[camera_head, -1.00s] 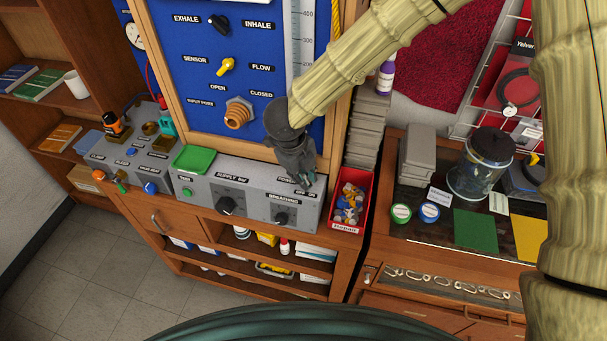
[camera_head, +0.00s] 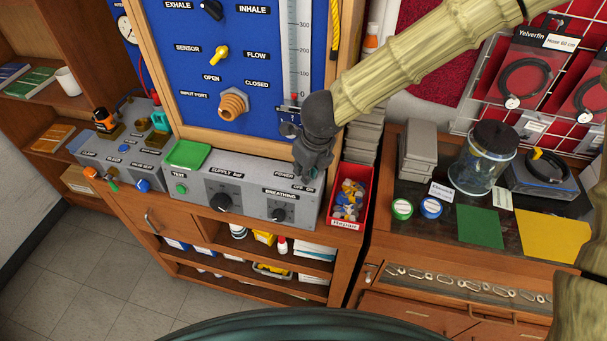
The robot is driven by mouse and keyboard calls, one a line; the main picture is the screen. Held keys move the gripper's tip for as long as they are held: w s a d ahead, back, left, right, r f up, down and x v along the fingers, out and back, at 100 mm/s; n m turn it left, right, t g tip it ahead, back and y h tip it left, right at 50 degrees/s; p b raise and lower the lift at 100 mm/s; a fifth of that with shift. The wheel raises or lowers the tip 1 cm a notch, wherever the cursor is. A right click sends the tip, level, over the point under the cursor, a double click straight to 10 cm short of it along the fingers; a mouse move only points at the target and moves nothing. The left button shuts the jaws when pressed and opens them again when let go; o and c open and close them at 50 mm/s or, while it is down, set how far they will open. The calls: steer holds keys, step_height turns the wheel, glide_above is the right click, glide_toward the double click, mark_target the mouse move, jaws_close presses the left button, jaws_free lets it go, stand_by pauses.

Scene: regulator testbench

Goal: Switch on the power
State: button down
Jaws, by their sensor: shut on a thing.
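The grey control box (camera_head: 250,197) sits on the wooden bench under the blue board. A POWER label (camera_head: 284,174) with OFF and ON marks is at its top right. My gripper (camera_head: 308,174) is dark grey, points down at this corner and is shut at the power switch. The switch itself is hidden behind the fingers, so I cannot tell its position. My pale ribbed arm comes in from the upper right. The box also bears a SUPPLY knob (camera_head: 221,203), a BREATHING knob (camera_head: 278,214) and a green TEST button (camera_head: 181,189).
A red bin of small parts (camera_head: 335,217) stands close right of the box. A green pad (camera_head: 187,155) lies on the box's left. The blue board (camera_head: 190,90) rises right behind. A glass jar (camera_head: 482,160) stands on the right bench.

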steer(key=shift+d+f+t+y+b, duration=0.15)
steer(key=shift+d+t+y+b, duration=0.25)
steer(key=shift+y+b, duration=1)
steer(key=shift+d+b, duration=0.2)
steer(key=shift+b, duration=0.5)
steer(key=shift+s, duration=0.1)
steer(key=c, duration=1.5)
jaws_free()
steer(key=shift+d, duration=0.1)
steer(key=shift+v, duration=6.1)
steer(key=shift+d, duration=0.15)
